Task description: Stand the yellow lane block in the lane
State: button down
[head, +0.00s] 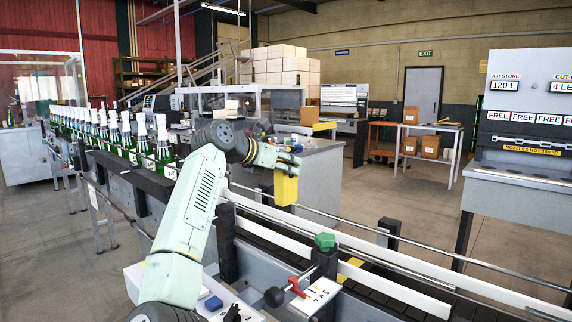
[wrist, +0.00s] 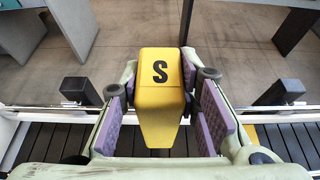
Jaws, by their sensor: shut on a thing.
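The yellow lane block (head: 286,189) hangs upright from my gripper (head: 285,166), over the conveyor lane. In the wrist view the block (wrist: 158,115) shows a black S on its top face. The purple-padded fingers of my gripper (wrist: 160,92) are shut on its two sides. The lane (head: 378,289) has dark slats between pale rails; its slats (wrist: 40,141) also show on both sides of the block in the wrist view. The block's lower end overlaps the rail in the head view; I cannot tell whether it touches anything.
A yellow mark (head: 351,268) crosses the lane to the right of the block. A black post (head: 388,232) stands at the far rail. Foil-topped bottles (head: 163,140) line up at left.

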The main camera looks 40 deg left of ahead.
aim_at(286, 203)
jog(key=shift+f+b, duration=3.55)
jog(key=shift+f, duration=2.05)
jog(key=c, duration=1.1)
grip_release()
jog(key=shift+r, duration=0.1)
jog(key=v, duration=1.2)
